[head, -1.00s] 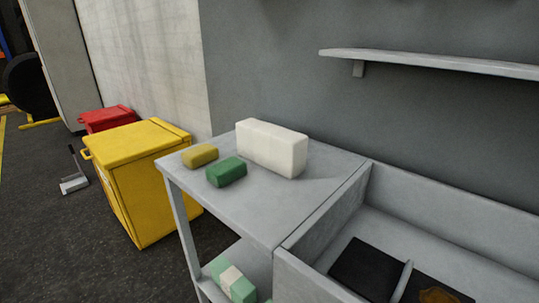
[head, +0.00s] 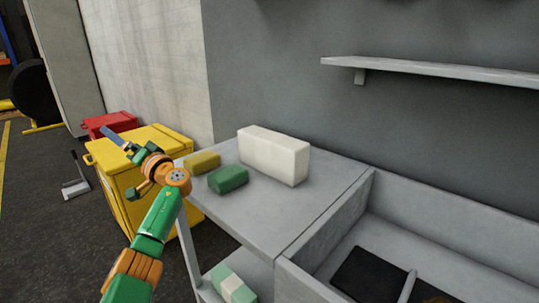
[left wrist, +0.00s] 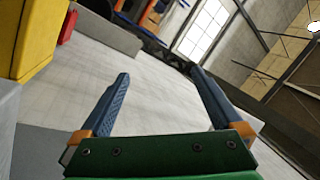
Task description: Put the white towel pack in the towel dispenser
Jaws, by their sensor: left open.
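The white towel pack (head: 273,155) is a plain white block standing on the grey bench top, near the wall in the head view. My left gripper (head: 118,138) is raised in front of the yellow bin, left of the bench and apart from the pack. In the left wrist view its two blue fingers (left wrist: 163,105) are spread with nothing between them. My right gripper is in neither view. I cannot make out a towel dispenser in these frames.
A yellow block (head: 202,162) and a green block (head: 228,179) lie on the bench top (head: 270,215) before the pack. A sink basin (head: 440,245) adjoins at right. A wall shelf (head: 430,67) hangs above. A yellow bin (head: 120,195) and red bin (head: 108,122) stand left.

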